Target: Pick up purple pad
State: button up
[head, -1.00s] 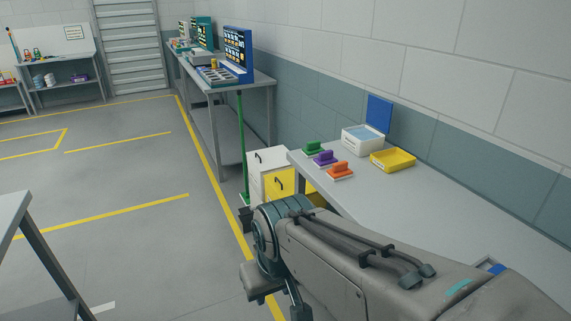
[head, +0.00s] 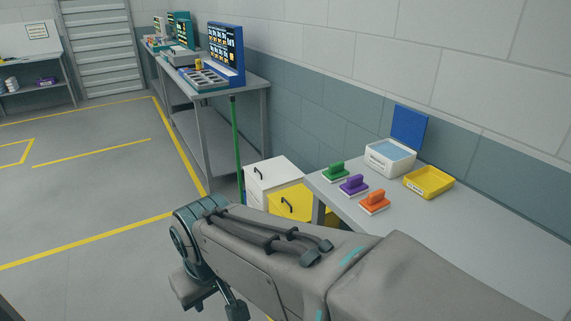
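The purple pad (head: 354,185) has a purple grip on a pale base and lies on the grey bench at the right. It is between a green pad (head: 336,172) and an orange pad (head: 374,202) in a slanting row, with small gaps between them. My arm crosses the lower part of the head view, in front of the bench and well short of the pads. Nothing covers the purple pad.
A white box (head: 390,160) with a raised blue lid and a yellow tray (head: 429,183) stand behind the pads. White and yellow drawers (head: 290,203) stand left of the bench (head: 470,235). A long table (head: 245,91) with a blue panel stands beyond. The floor at left is clear.

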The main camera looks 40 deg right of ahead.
aim_at(354, 187)
jog(key=z, duration=0.4)
jog(key=i, duration=0.95)
jog(key=z, duration=1.3)
jog(key=i, duration=0.5)
jog(key=z, duration=0.5)
